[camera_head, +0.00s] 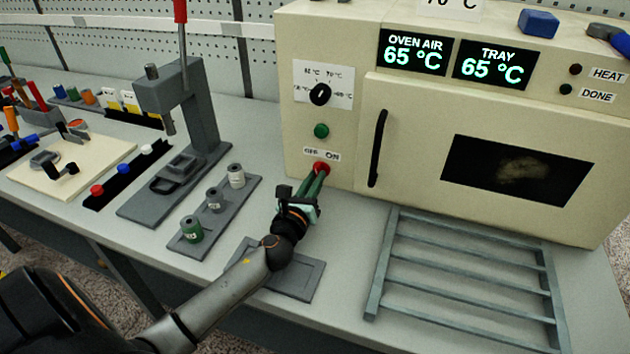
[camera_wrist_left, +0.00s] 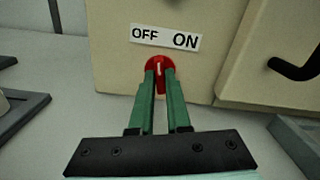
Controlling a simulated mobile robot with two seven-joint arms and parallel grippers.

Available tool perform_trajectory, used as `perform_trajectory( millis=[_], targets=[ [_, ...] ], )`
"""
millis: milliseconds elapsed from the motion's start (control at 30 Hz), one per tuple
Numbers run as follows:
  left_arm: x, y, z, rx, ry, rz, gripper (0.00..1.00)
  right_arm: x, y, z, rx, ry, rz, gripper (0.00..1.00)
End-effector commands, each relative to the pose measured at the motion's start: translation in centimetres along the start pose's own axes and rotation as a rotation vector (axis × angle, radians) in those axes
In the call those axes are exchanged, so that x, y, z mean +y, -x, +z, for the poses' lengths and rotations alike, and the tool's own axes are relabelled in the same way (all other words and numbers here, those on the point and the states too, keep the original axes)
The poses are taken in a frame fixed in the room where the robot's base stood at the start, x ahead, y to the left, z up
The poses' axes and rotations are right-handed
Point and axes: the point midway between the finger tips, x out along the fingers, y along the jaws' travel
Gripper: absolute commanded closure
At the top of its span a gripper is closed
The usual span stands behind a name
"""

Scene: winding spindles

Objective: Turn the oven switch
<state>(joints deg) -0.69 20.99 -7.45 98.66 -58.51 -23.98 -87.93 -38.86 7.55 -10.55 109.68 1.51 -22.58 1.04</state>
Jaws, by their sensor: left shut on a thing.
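The oven (camera_head: 440,110) is a cream box at the back right of the bench. Its red switch (camera_head: 321,168) is low on the left part of the front, under an OFF ON label. The red switch also shows in the left wrist view (camera_wrist_left: 159,68), with a white mark pointing about straight up, between the words OFF and ON. My left gripper (camera_head: 314,180) has its green fingers shut on the switch; the fingertips (camera_wrist_left: 160,76) lie at its two sides. My right gripper is in neither view.
A black dial (camera_head: 320,94) and a green button (camera_head: 321,131) sit above the switch. The oven door has a black handle (camera_head: 377,148). A grey rack (camera_head: 465,275) lies in front. A grey press (camera_head: 180,130) and a spool holder (camera_head: 215,215) stand left of my arm.

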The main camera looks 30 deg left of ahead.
Motion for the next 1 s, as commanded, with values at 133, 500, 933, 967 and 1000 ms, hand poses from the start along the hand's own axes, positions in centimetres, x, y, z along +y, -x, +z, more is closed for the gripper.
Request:
perform_trajectory(
  millis=[133,500,933,967,1000],
  targets=[
    [0.05,0.04,-0.17,0.002,0.123,0.001,1.0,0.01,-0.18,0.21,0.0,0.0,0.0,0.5],
    [0.08,0.04,-0.16,0.002,0.331,0.001,1.0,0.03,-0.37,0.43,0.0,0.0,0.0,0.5],
    [0.1,0.04,-0.13,0.002,0.39,0.001,1.0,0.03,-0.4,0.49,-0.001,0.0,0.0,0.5],
    [0.1,0.04,-0.13,0.002,0.39,0.001,1.0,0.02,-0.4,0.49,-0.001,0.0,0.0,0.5],
    [0.09,0.04,-0.13,0.002,0.39,0.001,1.0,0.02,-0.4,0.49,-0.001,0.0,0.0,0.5]
  ],
)
